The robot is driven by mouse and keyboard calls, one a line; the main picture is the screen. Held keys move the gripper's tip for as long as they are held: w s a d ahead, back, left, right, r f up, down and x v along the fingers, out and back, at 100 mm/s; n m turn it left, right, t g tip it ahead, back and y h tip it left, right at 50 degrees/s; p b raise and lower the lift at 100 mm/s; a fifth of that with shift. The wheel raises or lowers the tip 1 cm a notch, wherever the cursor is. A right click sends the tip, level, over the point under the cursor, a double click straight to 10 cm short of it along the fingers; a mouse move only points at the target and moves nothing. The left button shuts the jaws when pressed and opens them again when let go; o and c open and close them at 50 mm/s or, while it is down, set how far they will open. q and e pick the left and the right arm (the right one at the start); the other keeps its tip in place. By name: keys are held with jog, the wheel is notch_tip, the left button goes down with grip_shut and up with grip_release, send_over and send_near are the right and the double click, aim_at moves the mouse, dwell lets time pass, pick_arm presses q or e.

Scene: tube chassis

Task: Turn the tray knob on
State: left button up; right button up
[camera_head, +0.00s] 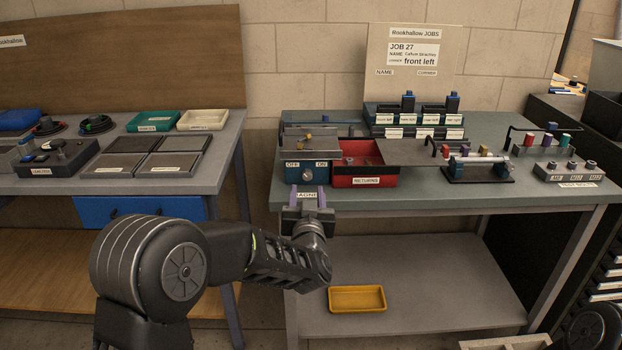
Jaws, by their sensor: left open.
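I cannot tell which way the knob points. My left gripper (308,194) is open and empty, just in front of and below the knob. Its two fingers stand apart with a partly hidden label, reading "AGNE", showing between them. The tray top (312,142) behind the panel holds small brass-coloured parts. My right gripper is not in view.
A red RETURNS bin (366,166) stands directly right of the knob unit. Further right are a rack with a rod (478,167) and a block of coloured pegs (545,143). A yellow tray (357,298) lies on the lower shelf. The gap between the benches is free.

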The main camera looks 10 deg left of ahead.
aim_at(307, 176)
pick_arm(q)
jog(key=shift+d, duration=0.15)
jog(key=shift+p+x, duration=0.35)
jog(key=shift+x, duration=3.6)
jog(key=shift+f, duration=0.1)
grip_shut()
